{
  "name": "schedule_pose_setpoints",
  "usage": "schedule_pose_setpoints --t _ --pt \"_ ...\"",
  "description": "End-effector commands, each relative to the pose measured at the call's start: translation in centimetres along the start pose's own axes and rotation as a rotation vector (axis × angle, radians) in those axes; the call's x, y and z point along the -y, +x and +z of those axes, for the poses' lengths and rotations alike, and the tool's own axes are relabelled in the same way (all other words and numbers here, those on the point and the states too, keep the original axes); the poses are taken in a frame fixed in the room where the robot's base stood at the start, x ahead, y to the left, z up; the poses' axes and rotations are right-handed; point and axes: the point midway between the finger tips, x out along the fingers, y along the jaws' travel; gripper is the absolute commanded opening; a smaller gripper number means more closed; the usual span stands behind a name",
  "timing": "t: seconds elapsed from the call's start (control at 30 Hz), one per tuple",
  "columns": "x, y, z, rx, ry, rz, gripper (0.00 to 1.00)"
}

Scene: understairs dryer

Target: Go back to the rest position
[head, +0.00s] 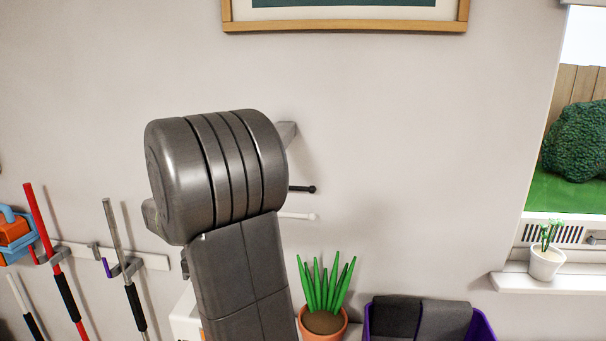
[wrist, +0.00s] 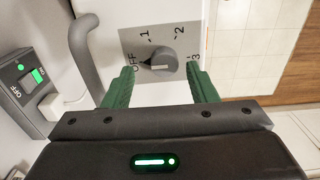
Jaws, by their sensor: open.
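In the wrist view my gripper (wrist: 160,72) is open, with its two green fingers apart and nothing held between them. A grey dial knob (wrist: 162,60) on a grey plate (wrist: 132,38) lies ahead, in line with the gap between the fingers. The plate is marked OFF, 1, 2 and 3. The knob's pointer seems to be on the OFF side. I cannot tell how far the fingertips are from the plate. In the head view my grey arm fills the middle and hides my gripper.
In the head view a potted plant (head: 323,320) and a purple bin (head: 484,330) stand right of my arm; long-handled tools (head: 55,260) hang left.

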Motion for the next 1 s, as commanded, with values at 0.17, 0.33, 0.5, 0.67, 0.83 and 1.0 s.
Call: schedule_pose_setpoints --t 0.17,0.33,0.5,0.67,0.83,1.0 --pt "-0.1 -3.4 -0.1 -0.004 0.000 0.005 0.52" --pt "-0.1 -6.8 -0.1 -0.004 0.000 0.004 0.52" --pt "-0.1 -10.2 -0.1 -0.004 0.000 0.004 0.52" --pt "0.1 -10.9 0.0 0.003 0.000 -0.003 0.52" --pt "0.1 -7.4 0.1 0.003 0.000 -0.003 0.52" --pt "0.1 -4.0 0.1 0.003 0.000 -0.003 0.52"
